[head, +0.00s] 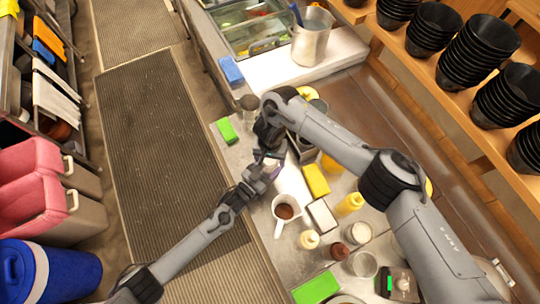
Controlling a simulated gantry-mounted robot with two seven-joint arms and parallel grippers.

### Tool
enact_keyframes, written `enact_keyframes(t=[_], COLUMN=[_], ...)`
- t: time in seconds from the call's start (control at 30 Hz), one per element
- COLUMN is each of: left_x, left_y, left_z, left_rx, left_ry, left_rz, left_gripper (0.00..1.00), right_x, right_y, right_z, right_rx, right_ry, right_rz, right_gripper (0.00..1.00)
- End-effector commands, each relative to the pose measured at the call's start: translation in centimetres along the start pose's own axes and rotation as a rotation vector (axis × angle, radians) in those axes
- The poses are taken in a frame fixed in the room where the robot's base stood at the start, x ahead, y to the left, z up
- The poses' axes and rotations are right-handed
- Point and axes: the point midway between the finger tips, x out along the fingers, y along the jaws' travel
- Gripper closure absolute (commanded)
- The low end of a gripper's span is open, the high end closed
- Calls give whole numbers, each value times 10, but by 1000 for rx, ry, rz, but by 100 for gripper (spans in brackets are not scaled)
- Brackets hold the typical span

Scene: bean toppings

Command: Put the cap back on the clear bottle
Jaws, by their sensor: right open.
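My left arm comes in from the lower left, and its gripper (264,174) is over the counter's left part. My right arm reaches in from the right, and its gripper (270,150) is just above the left one, open. The two grippers meet closely and overlap in the picture. A small pale purple-grey patch shows between them; I cannot tell if it is the clear bottle, its cap or part of a gripper. Whether the left gripper is open or shut cannot be told. I cannot make out the clear bottle or the cap for certain.
A white cup (286,211) with brown contents, a yellow block (315,180), a yellow bottle (350,204) and several small containers crowd the counter below the grippers. A green block (227,131) and dark jar (249,103) stand nearby. Black bowl stacks (481,48) line the right shelf.

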Motion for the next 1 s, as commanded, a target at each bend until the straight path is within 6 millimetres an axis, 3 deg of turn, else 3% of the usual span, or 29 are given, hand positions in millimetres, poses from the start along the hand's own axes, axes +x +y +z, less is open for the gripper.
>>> enact_keyframes(t=[0.03, 0.23, 0.43, 0.8, 1.0], left_x=[-4, -4, -4, -4, -4], left_y=[0, 0, 0, 0, 0], left_z=[9, 9, 8, 8, 8], left_rx=[-3, -3, -2, -2, -1], left_ry=[-20, -20, -20, -19, -19], left_rz=[-1, -1, -1, -1, -2], left_gripper=[100, 100, 100, 100, 100], right_x=[1, -6, -25, -90, -112], right_y=[0, -1, 0, 0, 0], right_z=[0, -1, -2, -2, -2], right_rx=[-1, -4, -6, -3, 0], right_ry=[-1, 4, 5, 6, 4], right_rz=[0, -2, 1, 0, 0], right_gripper=[26, 26, 26, 26, 26])
